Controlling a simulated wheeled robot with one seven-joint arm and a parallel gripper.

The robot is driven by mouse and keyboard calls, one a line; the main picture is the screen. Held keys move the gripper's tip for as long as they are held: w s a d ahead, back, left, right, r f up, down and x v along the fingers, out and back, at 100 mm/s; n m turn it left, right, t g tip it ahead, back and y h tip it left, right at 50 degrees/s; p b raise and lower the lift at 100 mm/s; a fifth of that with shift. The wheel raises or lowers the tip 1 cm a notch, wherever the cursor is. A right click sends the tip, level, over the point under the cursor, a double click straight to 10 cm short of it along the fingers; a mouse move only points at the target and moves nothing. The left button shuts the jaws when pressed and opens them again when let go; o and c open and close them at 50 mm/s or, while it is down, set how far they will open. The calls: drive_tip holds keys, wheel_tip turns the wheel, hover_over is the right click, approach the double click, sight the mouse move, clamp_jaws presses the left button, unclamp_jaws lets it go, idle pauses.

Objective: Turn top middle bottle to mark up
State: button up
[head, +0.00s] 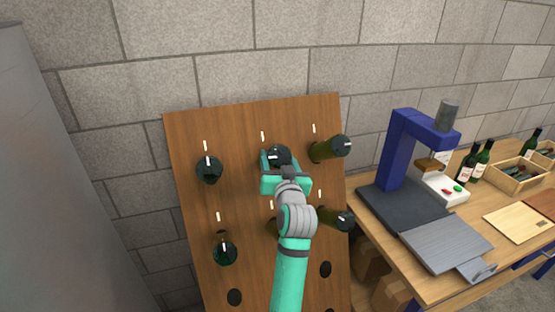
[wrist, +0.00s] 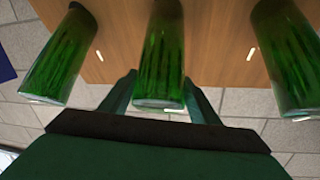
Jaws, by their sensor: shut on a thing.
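A sloping wooden board (head: 188,205) holds dark green bottles, neck in, bases outward. The top middle bottle (head: 279,151) sits between the fingers of my gripper (head: 280,163). In the wrist view the gripper (wrist: 160,84) is shut on this bottle (wrist: 162,50), one finger on each side near its base. A short white mark on its base lies nearly flat, left of centre, in the head view. A pale tick stands on the board above it. The bottle's neck is hidden in the board.
The top left bottle (head: 209,170) and top right bottle (head: 328,150) flank it, with room between. Lower bottles include one at left (head: 225,250) and one at right (head: 335,217). A workbench (head: 375,212) with a blue press (head: 398,150) stands at right.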

drive_tip(key=m+h, duration=0.1)
drive_tip(key=m, duration=0.1)
drive_tip(key=m+h, duration=0.1)
drive_tip(key=m, duration=0.1)
drive_tip(key=m+h, duration=0.2)
drive_tip(key=shift+a+r+g, duration=0.1)
drive_tip(key=shift+a+g, duration=0.15)
drive_tip(key=shift+g, duration=0.15)
drive_tip(key=m+g+h, duration=0.1)
drive_tip(key=m, duration=0.1)
drive_tip(key=m+g+h, duration=0.1)
drive_tip(key=m, duration=0.2)
drive_tip(key=shift+m+h, duration=0.3)
drive_tip(key=shift+h, duration=0.1)
drive_tip(key=m+g, duration=0.1)
drive_tip(key=m, duration=0.1)
drive_tip(key=m+g+h, duration=0.1)
drive_tip(key=m+g, duration=0.1)
drive_tip(key=shift+r+m+h, duration=0.1)
drive_tip(key=shift+m+h, duration=0.2)
drive_tip(key=shift+m, duration=0.1)
drive_tip(key=shift+m+g, duration=1.2)
drive_tip(key=shift+m, duration=0.4)
drive_tip(key=o, duration=1)
drive_tip(key=shift+w+d, duration=0.1)
drive_tip(key=shift+o, duration=0.2)
